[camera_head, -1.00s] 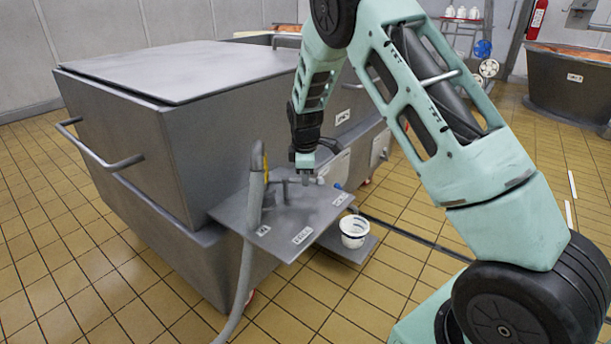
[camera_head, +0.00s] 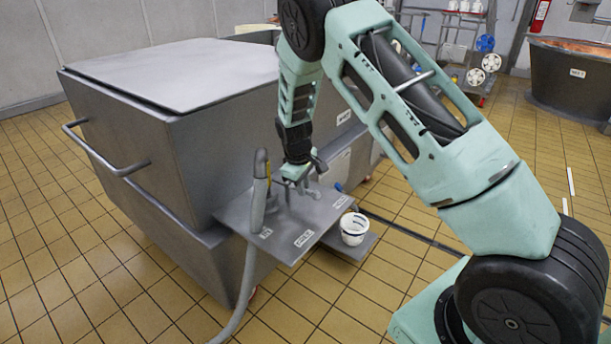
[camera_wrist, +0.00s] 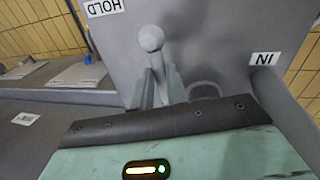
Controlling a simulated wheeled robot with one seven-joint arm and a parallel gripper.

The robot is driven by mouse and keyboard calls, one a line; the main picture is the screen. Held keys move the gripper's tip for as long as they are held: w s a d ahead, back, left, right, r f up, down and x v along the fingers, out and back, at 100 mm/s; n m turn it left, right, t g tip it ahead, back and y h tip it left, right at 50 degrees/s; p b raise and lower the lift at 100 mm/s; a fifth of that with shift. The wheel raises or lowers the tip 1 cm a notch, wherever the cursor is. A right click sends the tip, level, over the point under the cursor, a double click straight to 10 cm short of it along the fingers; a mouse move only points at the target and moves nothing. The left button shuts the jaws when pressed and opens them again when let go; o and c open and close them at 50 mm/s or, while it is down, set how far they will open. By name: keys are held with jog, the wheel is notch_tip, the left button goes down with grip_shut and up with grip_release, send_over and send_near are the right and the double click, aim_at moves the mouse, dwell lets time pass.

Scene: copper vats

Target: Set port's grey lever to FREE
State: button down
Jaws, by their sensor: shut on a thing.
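The grey lever (camera_wrist: 151,40) has a round ball knob and stands up between my fingers in the wrist view. My gripper (camera_wrist: 160,88) is shut on its stem below the knob. In the head view my gripper (camera_head: 294,180) is low over the grey plate (camera_head: 285,222) on the vat's side, and it mostly hides the lever. An upside-down HOLD label (camera_wrist: 103,7) is at the upper left of the wrist view, and an IN label (camera_wrist: 264,59) is at the right.
A large lidded grey vat (camera_head: 150,130) stands behind the plate. A thick grey hose (camera_head: 250,270) with a yellow-marked upper end rises at the plate's left. A white tub (camera_head: 354,229) sits on a low shelf at its right. Tiled floor is open in front.

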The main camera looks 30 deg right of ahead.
jog(key=a+m+p, duration=0.1)
jog(key=m+p, duration=0.1)
jog(key=m, duration=0.1)
jog(key=shift+s+a+r+g, duration=0.1)
jog(key=shift+s+a+g, duration=0.05)
jog(key=shift+a+g, duration=0.2)
jog(key=shift+a+m+p, duration=0.4)
jog(key=shift+a+m, duration=0.05)
jog(key=shift+m, duration=0.45)
jog(key=c, duration=1.4)
grip_release()
